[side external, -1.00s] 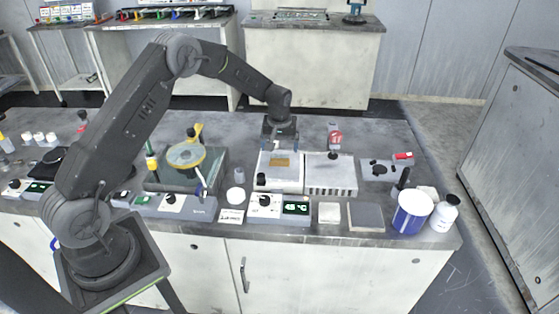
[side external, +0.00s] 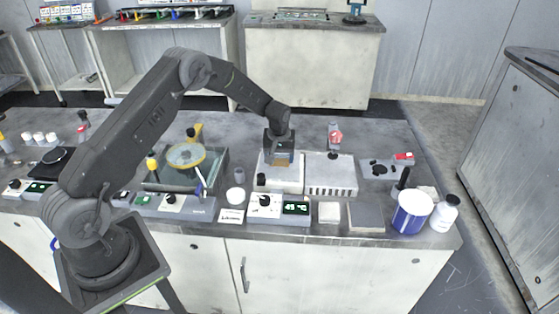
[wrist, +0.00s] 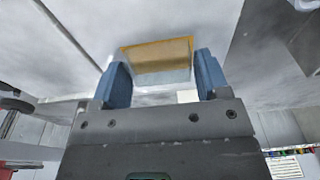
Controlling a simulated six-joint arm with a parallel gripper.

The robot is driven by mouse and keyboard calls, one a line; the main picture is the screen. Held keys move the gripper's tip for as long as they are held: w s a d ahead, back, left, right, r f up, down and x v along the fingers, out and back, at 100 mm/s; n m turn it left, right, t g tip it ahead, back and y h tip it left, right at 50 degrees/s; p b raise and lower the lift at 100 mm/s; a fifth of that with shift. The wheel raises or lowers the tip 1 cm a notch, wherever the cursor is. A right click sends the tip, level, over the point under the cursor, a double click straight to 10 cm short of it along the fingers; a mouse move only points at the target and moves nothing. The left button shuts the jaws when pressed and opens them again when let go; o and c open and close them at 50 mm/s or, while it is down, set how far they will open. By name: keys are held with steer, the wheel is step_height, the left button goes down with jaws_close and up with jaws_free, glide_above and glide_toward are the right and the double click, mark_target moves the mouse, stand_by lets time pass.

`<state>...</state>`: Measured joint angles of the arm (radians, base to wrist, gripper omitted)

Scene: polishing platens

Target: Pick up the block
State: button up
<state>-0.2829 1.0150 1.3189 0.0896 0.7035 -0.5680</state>
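The block (wrist: 157,56) has a tan-orange face and a pale, glassy-looking lower part. It shows between the two blue fingers of my gripper (wrist: 161,72) in the wrist view. The fingers are spread, one on each side of it; I cannot tell whether either touches it. In the side view my gripper (side external: 279,152) points down over the white hotplate (side external: 267,183), where the block lies. There the gripper hides much of the block.
A white ribbed box (side external: 331,178) stands just right of the hotplate. A glass-topped polishing unit (side external: 186,157) is to the left. A blue-and-white tub (side external: 411,214) and a white bottle (side external: 445,213) stand at the bench's right end.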

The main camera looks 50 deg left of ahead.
steer(key=c, duration=0.6)
steer(key=shift+r, duration=0.1)
